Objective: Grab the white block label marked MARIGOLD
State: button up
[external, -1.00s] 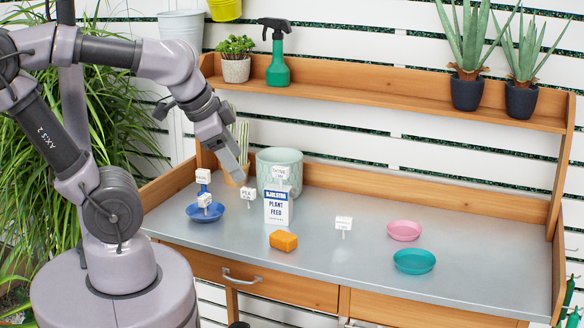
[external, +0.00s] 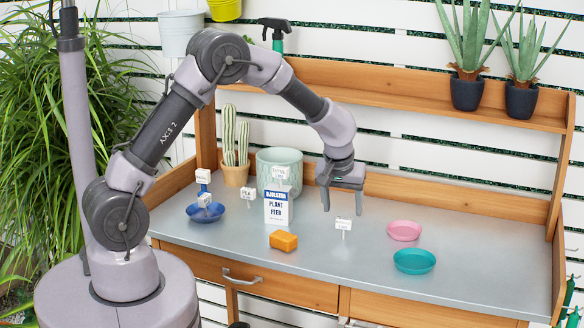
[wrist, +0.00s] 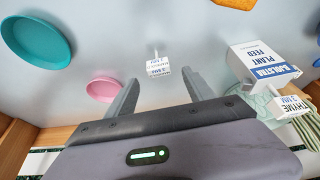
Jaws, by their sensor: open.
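A white block label (external: 343,223) on a thin stake stands upright on the grey bench top, right of the plant feed box. In the wrist view the same label (wrist: 158,67) shows small upside-down print, too small to read with certainty. My gripper (external: 342,206) is above and just behind this label, pointing down. In the wrist view my gripper (wrist: 158,80) is open and empty, with the label just beyond the gap between its fingertips and apart from them.
The plant feed box (external: 278,206), orange block (external: 283,240) and green pot (external: 268,160) are left of my gripper. A pink saucer (external: 403,230) and teal saucer (external: 414,261) lie right. Other labels (external: 248,193) stand further left, near a blue saucer (external: 224,217).

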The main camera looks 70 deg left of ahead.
aim_at(345, 219)
jog(key=b+x, duration=0.2)
jog(key=x, duration=0.4)
jog(key=shift+d, duration=0.1)
jog(key=shift+r, duration=0.25)
jog(key=shift+c, duration=0.4)
grip_shut()
jog(key=shift+r, duration=0.1)
